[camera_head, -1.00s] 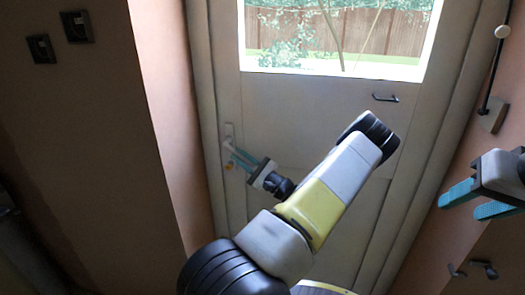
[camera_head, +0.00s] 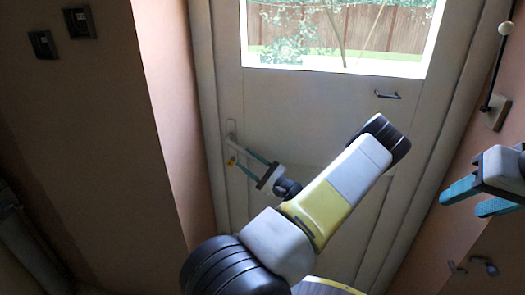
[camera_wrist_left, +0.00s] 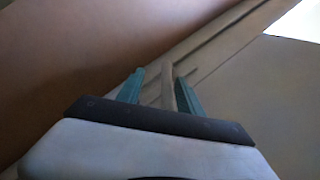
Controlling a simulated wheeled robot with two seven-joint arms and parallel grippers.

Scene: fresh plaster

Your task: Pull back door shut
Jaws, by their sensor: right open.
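The back door (camera_head: 300,115) is a pale panelled door with a window in its upper part. It looks about flush with its frame; I cannot tell whether it is latched. Its light lever handle (camera_head: 231,130) is on the left edge, with a small yellow key-like piece (camera_head: 231,161) below. My left gripper (camera_head: 240,158) is open just in front of the handle area. In the left wrist view, a pale bar, likely the handle (camera_wrist_left: 168,82), shows between the spread teal fingers, without clear contact. My right gripper (camera_head: 476,198) is open and empty at the right edge.
A small dark pull (camera_head: 386,96) is on the door's right side. A wall-mounted rod (camera_head: 492,90) and dark hooks (camera_head: 484,266) are on the right wall. Dark switches (camera_head: 78,22) are on the left wall. My left arm covers part of the lower door.

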